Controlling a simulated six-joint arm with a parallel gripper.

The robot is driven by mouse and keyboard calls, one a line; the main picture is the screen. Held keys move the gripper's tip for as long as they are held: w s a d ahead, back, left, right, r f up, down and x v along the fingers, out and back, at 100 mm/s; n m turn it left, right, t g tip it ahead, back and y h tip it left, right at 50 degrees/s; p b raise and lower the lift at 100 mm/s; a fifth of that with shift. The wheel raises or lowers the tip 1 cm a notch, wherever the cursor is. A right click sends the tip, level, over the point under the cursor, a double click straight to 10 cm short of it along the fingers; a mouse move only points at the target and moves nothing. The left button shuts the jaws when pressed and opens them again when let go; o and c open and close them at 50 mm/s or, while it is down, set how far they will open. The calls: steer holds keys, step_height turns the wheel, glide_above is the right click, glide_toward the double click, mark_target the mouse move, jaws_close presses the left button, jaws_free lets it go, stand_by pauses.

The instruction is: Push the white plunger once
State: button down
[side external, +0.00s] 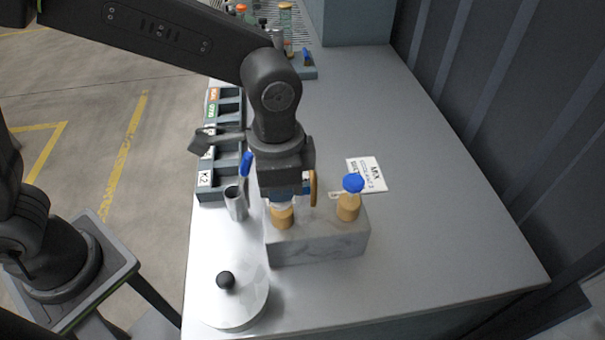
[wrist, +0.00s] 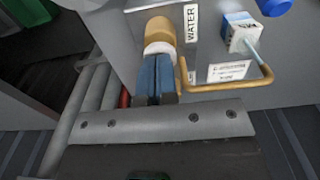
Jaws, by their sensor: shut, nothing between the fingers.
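The white plunger (side external: 281,206) sits on a wooden collar (side external: 283,218) at the left end of the grey stone-like block (side external: 318,246). My gripper (side external: 279,197) is directly above it, pointing down, with its blue fingers shut together and empty. In the wrist view the fingertips (wrist: 157,60) meet or nearly meet the white plunger (wrist: 158,48); I cannot tell whether they press on it. Only a thin white band shows over the wooden collar (wrist: 160,30). A blue plunger (side external: 352,183) stands raised on the block's right end.
A brass spout (wrist: 228,88) bends close to my fingers. A metal cup (side external: 236,203) with a blue-handled tool stands left of the block. A round lid with a black knob (side external: 232,305) lies in front. A white MIX card (side external: 368,174) lies behind. The table's right side is clear.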

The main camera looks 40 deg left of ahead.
steer(key=shift+f, duration=0.4)
steer(key=shift+r, duration=2.7)
step_height(320, 180, up, 6)
